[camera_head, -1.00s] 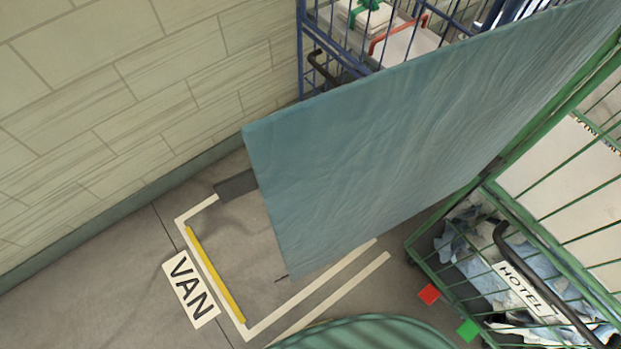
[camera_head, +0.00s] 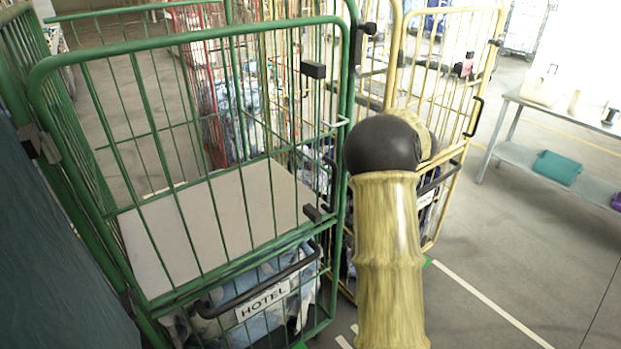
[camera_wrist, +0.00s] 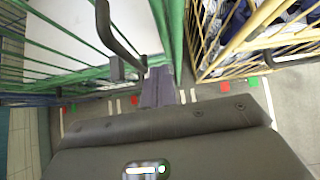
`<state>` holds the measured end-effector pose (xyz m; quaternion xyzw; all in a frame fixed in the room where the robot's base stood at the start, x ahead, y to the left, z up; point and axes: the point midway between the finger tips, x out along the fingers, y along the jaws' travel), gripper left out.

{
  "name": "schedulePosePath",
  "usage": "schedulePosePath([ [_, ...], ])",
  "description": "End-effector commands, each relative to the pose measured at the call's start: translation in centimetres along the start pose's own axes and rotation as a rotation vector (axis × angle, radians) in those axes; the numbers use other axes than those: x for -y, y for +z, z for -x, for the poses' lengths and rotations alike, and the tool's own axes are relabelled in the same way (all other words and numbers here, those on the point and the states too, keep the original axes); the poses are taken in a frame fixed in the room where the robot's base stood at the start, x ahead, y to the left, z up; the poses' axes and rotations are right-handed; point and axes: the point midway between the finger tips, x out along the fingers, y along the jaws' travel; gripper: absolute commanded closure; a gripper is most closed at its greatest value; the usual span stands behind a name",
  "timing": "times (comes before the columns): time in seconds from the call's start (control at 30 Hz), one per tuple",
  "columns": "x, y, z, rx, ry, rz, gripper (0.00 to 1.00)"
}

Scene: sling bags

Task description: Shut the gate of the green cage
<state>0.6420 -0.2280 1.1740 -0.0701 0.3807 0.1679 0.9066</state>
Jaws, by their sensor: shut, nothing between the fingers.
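The green cage (camera_head: 230,264) stands at the left in the head view, with a HOTEL sign (camera_head: 263,301) and a black handle low on its front. Its barred gate (camera_head: 192,150) spans the upper front, with dark blocks on its right side; I cannot tell whether it is fully closed against the right post. A pale shelf (camera_head: 215,215) and bagged laundry show through the bars. My gripper (camera_wrist: 158,90) is shut and empty in the wrist view, close to green bars and a black handle (camera_wrist: 118,38); contact is unclear. The head view does not show its fingers.
A yellow cage (camera_head: 460,70) stands right beside the green one, partly behind my arm. A red cage (camera_head: 200,75) is behind. Open floor lies between. A dark teal panel (camera_head: 50,240) borders the left.

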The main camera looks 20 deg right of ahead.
Motion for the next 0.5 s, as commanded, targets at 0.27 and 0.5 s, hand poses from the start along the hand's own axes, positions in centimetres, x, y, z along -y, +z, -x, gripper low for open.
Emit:
schedulePosePath([
  [0.27, 0.1, -0.2, 3.2, -0.001, -0.002, -0.003, 1.00],
  [0.5, 0.0, -0.2, 3.3, -0.003, -0.001, -0.002, 1.00],
])
